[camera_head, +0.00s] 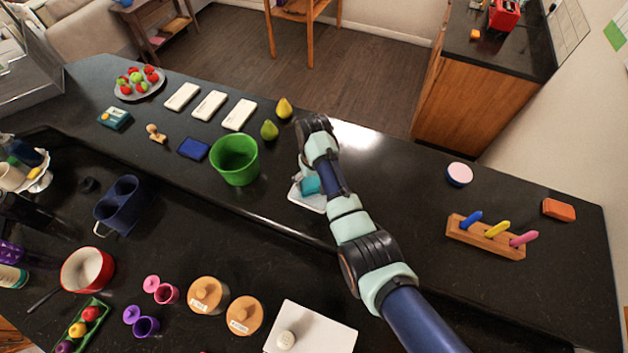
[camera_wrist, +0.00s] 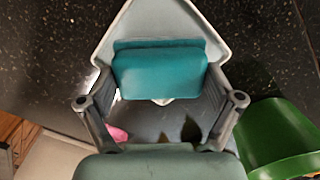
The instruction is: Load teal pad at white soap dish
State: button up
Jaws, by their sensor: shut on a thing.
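The teal pad (camera_wrist: 160,72) is between the fingers of my gripper (camera_wrist: 160,88) in the wrist view, and the gripper is shut on it. The white soap dish (camera_wrist: 165,22) lies behind the pad in that view, with its pale floor and raised rim showing around it. In the head view the teal pad (camera_head: 311,185) is at or just over the white soap dish (camera_head: 310,203), below my gripper (camera_head: 306,176). My arm hides part of the dish there. I cannot tell whether the pad touches the dish floor.
A green bucket (camera_head: 234,159) stands close left of the dish, and two pears (camera_head: 269,130) lie behind it. A wooden peg rack (camera_head: 486,236) and a pink-topped round item (camera_head: 459,174) are to the right. The black counter between dish and rack is clear.

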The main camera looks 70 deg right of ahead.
jog(key=shift+f, duration=0.6)
dwell(1.8)
notch_tip(320, 180, up, 7)
jog(key=p, duration=0.6)
jog(key=shift+p, duration=0.3)
